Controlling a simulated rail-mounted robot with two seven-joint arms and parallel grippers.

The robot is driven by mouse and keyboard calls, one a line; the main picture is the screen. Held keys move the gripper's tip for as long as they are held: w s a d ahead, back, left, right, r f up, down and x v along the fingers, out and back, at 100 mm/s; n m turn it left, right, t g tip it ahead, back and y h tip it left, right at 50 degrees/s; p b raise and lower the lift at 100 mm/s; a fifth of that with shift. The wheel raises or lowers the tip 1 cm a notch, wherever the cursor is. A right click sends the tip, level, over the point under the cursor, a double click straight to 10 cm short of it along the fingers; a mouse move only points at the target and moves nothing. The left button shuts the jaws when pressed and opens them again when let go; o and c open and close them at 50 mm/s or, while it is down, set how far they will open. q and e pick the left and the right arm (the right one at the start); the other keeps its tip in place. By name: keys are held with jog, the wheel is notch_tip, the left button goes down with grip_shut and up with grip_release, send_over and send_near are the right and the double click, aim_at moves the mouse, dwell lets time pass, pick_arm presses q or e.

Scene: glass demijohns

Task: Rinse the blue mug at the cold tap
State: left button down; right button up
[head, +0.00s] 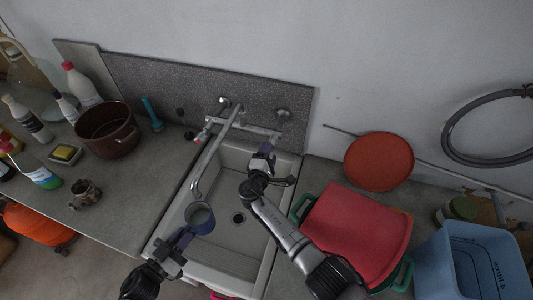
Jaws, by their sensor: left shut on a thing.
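The blue mug (204,226) is over the left side of the white sink (237,258), its open top facing up toward the camera. My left gripper (187,236) is shut on it from the lower left. The chrome spout (207,168) ends just above the mug's rim in the picture; I cannot make out any water. The wall tap has a red-marked handle (197,139) on its left. My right gripper (264,152) is at the tap's right end, close to where the other handle is, and covers that area. I cannot tell whether it touches the handle or how its fingers stand.
A dark red pot (107,130), bottles and a sponge dish (65,154) stand on the left counter. A blue bin (468,262) stands far right. The sink's drain (238,218) is uncovered.

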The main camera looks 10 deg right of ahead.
jog(key=shift+o, duration=1.4)
jog(key=v, duration=1.2)
pick_arm(q)
jog(key=shift+s, duration=0.15)
jog(key=s+p, duration=0.2)
jog(key=s, duration=0.5)
jog(key=shift+s+a+p, duration=0.35)
pick_arm(e)
jog(key=shift+r, duration=1.25)
